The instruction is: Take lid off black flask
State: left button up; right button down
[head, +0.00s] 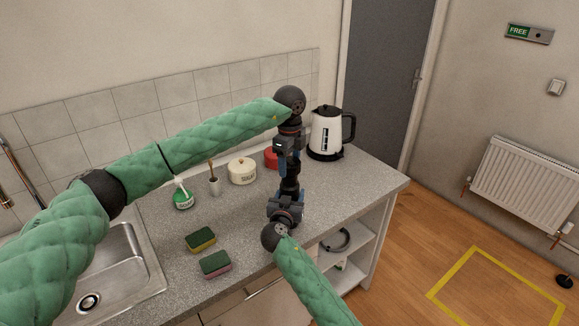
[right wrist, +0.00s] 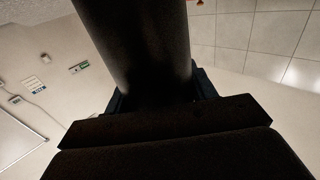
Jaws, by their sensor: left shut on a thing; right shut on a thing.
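The black flask (head: 290,183) stands upright between my two grippers, above the right part of the grey counter in the head view. My left gripper (head: 289,163) points down from above and is shut on the flask's top end, where the lid is; its fingers mostly hide the lid. My right gripper (head: 287,207) is shut around the lower part of the flask. In the right wrist view the dark flask body (right wrist: 145,45) fills the upper middle, between the jaws. I cannot tell whether the lid is apart from the body.
A white kettle (head: 326,135) stands behind on the right. A cream pot (head: 242,171), a red item (head: 271,158), a brush holder (head: 214,186) and a green soap bottle (head: 182,195) are at the back. Two sponges (head: 201,239) (head: 215,264) lie in front, beside the sink (head: 139,266).

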pick_arm(q)
jog(key=shift+r, duration=1.2)
pick_arm(e)
jog(key=shift+c, duration=2.1)
grip_release()
